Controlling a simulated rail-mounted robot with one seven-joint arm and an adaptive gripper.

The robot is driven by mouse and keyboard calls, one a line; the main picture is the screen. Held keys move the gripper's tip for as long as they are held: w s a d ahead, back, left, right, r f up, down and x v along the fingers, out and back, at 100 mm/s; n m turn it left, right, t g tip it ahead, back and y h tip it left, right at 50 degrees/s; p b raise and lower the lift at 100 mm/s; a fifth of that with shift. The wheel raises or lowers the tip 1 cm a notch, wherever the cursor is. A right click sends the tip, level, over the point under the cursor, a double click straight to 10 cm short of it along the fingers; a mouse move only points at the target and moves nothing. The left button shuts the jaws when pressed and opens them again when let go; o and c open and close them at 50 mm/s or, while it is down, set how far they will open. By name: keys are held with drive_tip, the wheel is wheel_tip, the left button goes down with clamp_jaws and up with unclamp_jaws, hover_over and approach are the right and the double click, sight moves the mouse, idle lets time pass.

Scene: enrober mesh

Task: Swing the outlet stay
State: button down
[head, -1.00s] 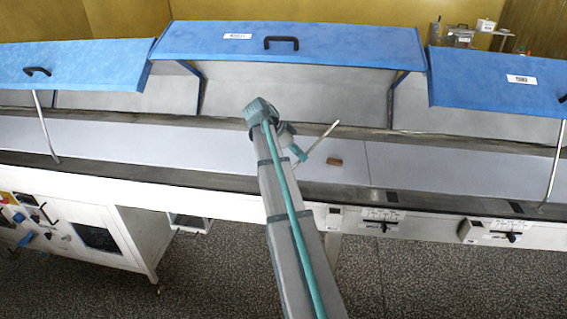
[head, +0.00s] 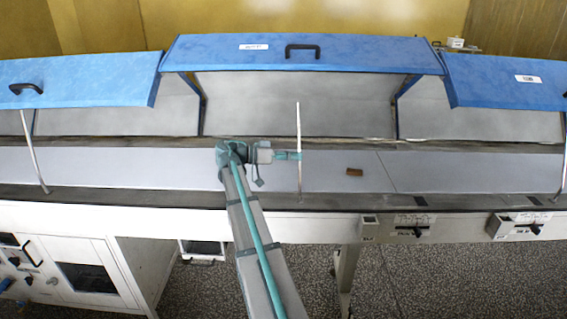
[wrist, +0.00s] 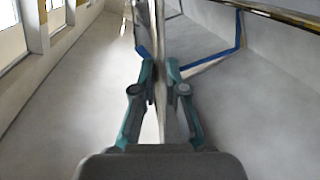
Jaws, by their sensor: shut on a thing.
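A thin pale metal stay (head: 299,125) stands nearly upright in front of the middle blue hood (head: 340,55). Its lower end meets the front edge of the conveyor, and its top end appears free, below the hood's lower edge. My gripper (head: 298,156) comes in from the left and is shut on the stay at mid-length. In the wrist view the teal fingers (wrist: 161,80) close on both sides of the stay (wrist: 159,35). The middle hood is raised. Its label is too small to read.
Blue hoods flank it at left (head: 80,80) and right (head: 510,82), with slanted stays (head: 33,150) below them. A small brown block (head: 355,172) lies on the grey belt (head: 430,173), right of the stay. Switch panels (head: 412,228) line the front.

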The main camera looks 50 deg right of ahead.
drive_tip(key=shift+w+a+f, duration=0.1)
drive_tip(key=shift+w, duration=0.1)
idle(0.4)
drive_tip(key=c, duration=1.2)
unclamp_jaws()
drive_tip(key=shift+a, duration=0.1)
drive_tip(key=f+v, duration=0.1)
drive_tip(key=v, duration=1.1)
drive_tip(key=shift+r, duration=0.25)
drive_tip(key=shift+w, duration=0.1)
